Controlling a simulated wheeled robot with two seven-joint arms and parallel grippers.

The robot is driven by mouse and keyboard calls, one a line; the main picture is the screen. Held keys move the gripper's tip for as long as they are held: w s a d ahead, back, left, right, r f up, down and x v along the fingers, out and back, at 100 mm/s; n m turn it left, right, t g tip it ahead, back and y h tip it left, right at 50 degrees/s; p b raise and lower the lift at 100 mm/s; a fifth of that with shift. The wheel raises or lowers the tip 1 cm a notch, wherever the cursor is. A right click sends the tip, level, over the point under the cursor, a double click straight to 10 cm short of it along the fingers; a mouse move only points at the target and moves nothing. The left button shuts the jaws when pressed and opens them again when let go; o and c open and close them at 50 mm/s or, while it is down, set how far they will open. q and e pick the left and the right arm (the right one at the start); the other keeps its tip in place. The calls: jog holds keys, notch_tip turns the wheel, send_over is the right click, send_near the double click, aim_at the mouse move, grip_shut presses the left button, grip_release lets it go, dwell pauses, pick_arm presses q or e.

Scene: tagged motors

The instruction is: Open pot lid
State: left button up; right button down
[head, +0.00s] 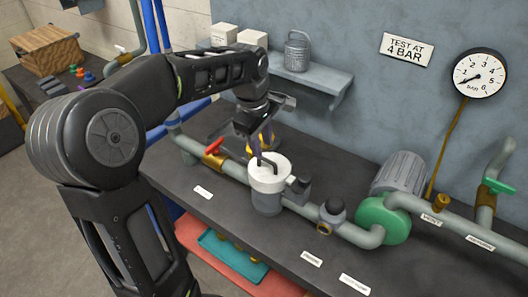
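A grey pot (267,202) stands upright in the pipe line on the dark bench. Its pale round lid (270,180) sits on top, level, with a dark bent handle on it. My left gripper (262,155) points down from above, with its fingers at the lid's handle. The fingertips overlap the handle, so I cannot tell whether they are closed on it or only around it. My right gripper is not in the picture.
A red-handled valve (214,147) is left of the pot. A dark-capped fitting (332,211) and a green pump (382,220) are to its right. A wall shelf (300,75) holds white boxes and a grey canister. A gauge (480,74) hangs at right. The bench front (235,215) is mostly clear.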

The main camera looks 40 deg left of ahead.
aim_at(265, 159)
pick_arm(q)
jog(key=shift+w+f+p, duration=0.2)
jog(key=shift+w+f, duration=0.05)
jog(key=shift+f, duration=0.9)
jog(key=shift+w+f+p, duration=0.15)
jog(key=shift+w+f, duration=0.1)
jog(key=shift+f, duration=0.9)
jog(key=shift+c, duration=0.3)
grip_shut()
